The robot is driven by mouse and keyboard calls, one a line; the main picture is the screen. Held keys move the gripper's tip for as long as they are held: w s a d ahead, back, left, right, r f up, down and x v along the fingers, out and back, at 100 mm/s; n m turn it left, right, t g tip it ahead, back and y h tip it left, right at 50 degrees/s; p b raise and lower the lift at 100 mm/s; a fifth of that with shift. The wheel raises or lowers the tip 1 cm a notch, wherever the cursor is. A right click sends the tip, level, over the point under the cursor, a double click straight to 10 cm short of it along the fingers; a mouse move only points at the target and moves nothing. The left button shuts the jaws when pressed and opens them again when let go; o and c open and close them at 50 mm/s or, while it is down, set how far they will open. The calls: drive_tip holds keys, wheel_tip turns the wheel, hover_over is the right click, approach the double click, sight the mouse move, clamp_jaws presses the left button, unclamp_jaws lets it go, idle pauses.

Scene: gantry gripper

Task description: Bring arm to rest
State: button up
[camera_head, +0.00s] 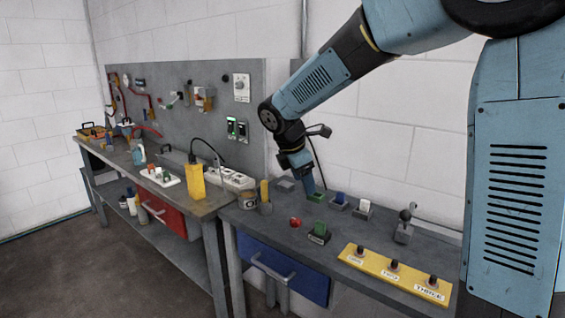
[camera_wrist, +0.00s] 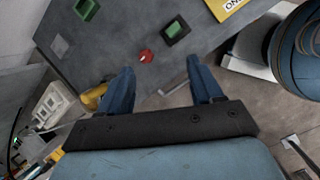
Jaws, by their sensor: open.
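My arm reaches out from the right in the camera_head view, over the workbench at the wall. My gripper (camera_head: 309,187) points down close above the grey bench top, by a green block (camera_head: 316,198). In the camera_wrist view my gripper (camera_wrist: 160,72) shows two blue fingers spread apart, with nothing between them. A red button (camera_wrist: 146,56) and a green switch in a dark housing (camera_wrist: 175,31) lie beyond the fingertips. In the camera_head view, I cannot tell whether the fingertips touch the green block.
The bench also holds a blue block (camera_head: 339,198), a white block (camera_head: 364,206), a small lever (camera_head: 404,226) and a yellow panel (camera_head: 394,275) with three knobs. A yellow container (camera_head: 196,181), a power strip (camera_head: 232,177) and a can (camera_head: 248,200) stand to the left.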

drive_tip(key=s+d+r+m+t+y, duration=0.1)
drive_tip(key=s+d+r+m, duration=0.1)
drive_tip(key=s+d+m, duration=0.4)
drive_tip(key=s+d+r+m+y, duration=0.1)
drive_tip(key=s+d+r+m, duration=0.1)
drive_tip(key=s+d+m, duration=0.4)
drive_tip(key=s+d+r+m+t+y, duration=0.1)
drive_tip(key=s+d+r+m, duration=0.1)
drive_tip(key=s+d+m, duration=0.4)
drive_tip(key=s+m, duration=0.4)
drive_tip(key=s, duration=0.4)
drive_tip(key=shift+s+t, duration=0.3)
drive_tip(key=shift+s, duration=0.05)
